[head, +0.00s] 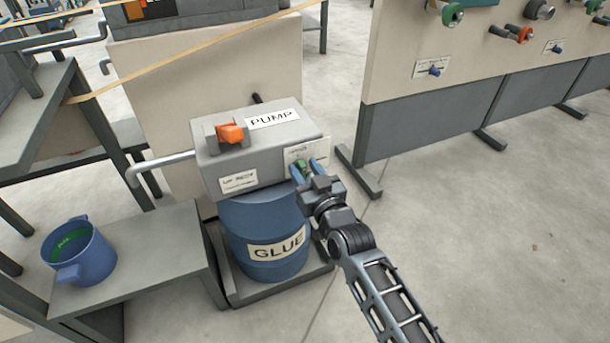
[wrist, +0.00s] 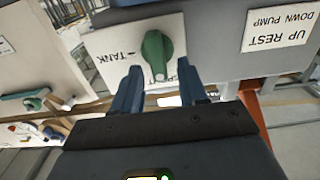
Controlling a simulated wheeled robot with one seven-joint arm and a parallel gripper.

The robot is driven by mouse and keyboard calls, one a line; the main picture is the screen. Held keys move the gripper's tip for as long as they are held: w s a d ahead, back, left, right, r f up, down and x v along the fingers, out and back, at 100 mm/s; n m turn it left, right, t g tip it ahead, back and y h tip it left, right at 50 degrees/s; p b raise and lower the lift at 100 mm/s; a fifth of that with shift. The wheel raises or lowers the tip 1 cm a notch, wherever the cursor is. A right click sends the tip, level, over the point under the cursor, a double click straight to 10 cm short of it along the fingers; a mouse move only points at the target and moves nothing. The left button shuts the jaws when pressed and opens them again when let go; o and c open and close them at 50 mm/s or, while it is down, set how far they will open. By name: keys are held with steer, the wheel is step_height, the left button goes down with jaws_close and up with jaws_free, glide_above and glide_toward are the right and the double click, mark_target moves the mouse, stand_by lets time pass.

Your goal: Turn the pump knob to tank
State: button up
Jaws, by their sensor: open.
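The grey pump box (head: 255,150) sits on top of a blue drum marked GLUE (head: 265,235). A green knob (wrist: 155,50) is on a white plate (wrist: 108,58) on the box's side, with TANK printed on the left in the wrist view. The knob's narrow end points down in that view, not toward TANK; lettering beside that end is partly hidden. My gripper (head: 306,168) is open at the plate, its two blue fingers (wrist: 158,75) on either side of the knob's narrow end. I cannot tell whether they touch it.
An orange lever (head: 231,133) stands on the box top beside the PUMP label. A label reading UP REST, DOWN PUMP (wrist: 279,28) is on another face. A blue bucket (head: 78,255) stands on a low bench at left. Floor is clear at right.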

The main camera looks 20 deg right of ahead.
steer(key=shift+w, duration=0.3)
jaws_close()
stand_by(0.3)
